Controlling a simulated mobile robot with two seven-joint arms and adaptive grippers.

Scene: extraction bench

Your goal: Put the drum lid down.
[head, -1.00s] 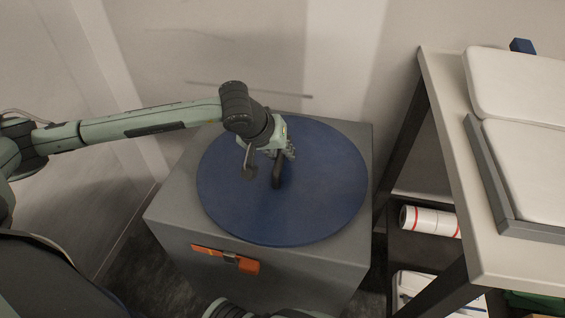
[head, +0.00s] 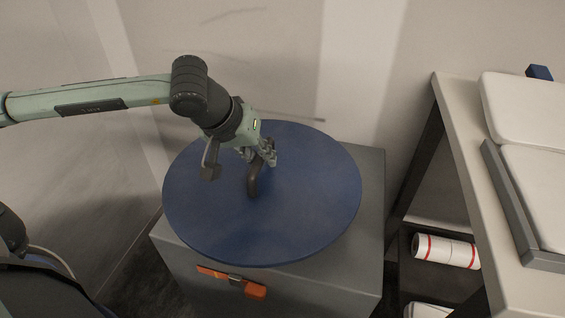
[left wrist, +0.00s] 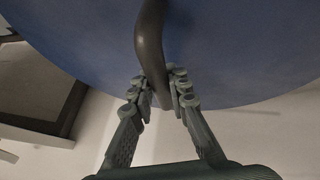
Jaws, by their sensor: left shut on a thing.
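The drum lid (head: 310,205) is a large round blue disc with a dark curved handle (head: 252,182) near its middle. My left gripper (head: 262,158) is shut on that handle. In the left wrist view both fingers (left wrist: 160,95) close around the lower end of the dark handle, with the blue lid (left wrist: 235,50) behind it. The lid appears raised above the grey box (head: 365,230) and reaches past the box's left edge. The gap under it is hidden from above. My right gripper is not in view.
The grey box has an orange latch (head: 254,291) on its front. At right stands a pale-topped bench (head: 455,120) with white pads (head: 530,105). A white roll with red bands (head: 445,251) lies on its lower shelf. A wall is close behind the box.

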